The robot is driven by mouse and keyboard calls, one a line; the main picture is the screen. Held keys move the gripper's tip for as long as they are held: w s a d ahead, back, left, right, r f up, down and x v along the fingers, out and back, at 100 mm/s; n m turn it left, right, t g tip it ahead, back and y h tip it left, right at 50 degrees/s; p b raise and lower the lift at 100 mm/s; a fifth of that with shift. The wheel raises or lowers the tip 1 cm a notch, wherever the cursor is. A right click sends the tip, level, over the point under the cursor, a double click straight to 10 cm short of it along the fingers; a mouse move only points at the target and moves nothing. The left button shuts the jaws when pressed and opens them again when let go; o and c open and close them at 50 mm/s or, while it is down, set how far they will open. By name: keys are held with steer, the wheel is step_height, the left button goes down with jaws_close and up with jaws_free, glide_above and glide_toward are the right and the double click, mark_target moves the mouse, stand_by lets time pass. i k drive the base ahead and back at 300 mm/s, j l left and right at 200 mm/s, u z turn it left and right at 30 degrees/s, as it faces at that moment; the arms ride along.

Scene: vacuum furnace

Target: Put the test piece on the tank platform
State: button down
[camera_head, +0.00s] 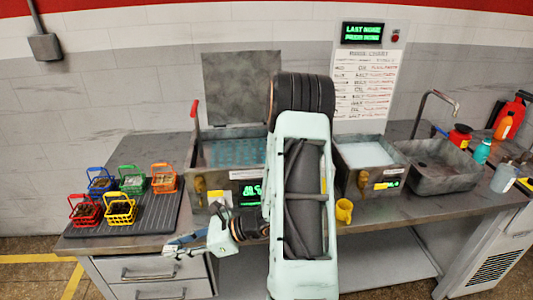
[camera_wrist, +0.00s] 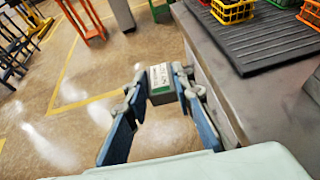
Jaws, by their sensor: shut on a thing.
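My gripper (camera_head: 172,248) is at the front edge of the workbench, left of centre in the head view. In the wrist view my gripper (camera_wrist: 160,88) is shut on a small grey block with a white printed label and a green edge, which I take as the test piece (camera_wrist: 161,76). It is held between the fingertips beside the bench edge, above the floor. In the head view the piece is too small to make out. The left tank (camera_head: 199,190) has a teal patterned surface (camera_head: 235,153) inside, perhaps the platform. My arm hides the tank's right part.
Several coloured wire baskets (camera_head: 120,210) stand on a black ribbed mat (camera_head: 164,222) at the left. A red-handled lever (camera_head: 195,115) rises at the left tank.

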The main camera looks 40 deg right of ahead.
mark_target(251, 158)
steer(key=j+z, duration=0.2)
steer(key=z, duration=0.2)
steer(key=i+j+z, duration=0.1)
steer(key=j+z, duration=0.15)
steer(key=z, duration=0.15)
steer(key=j+z, duration=0.2)
steer(key=z, duration=0.2)
steer(key=j+z, duration=0.25)
steer(key=z, duration=0.15)
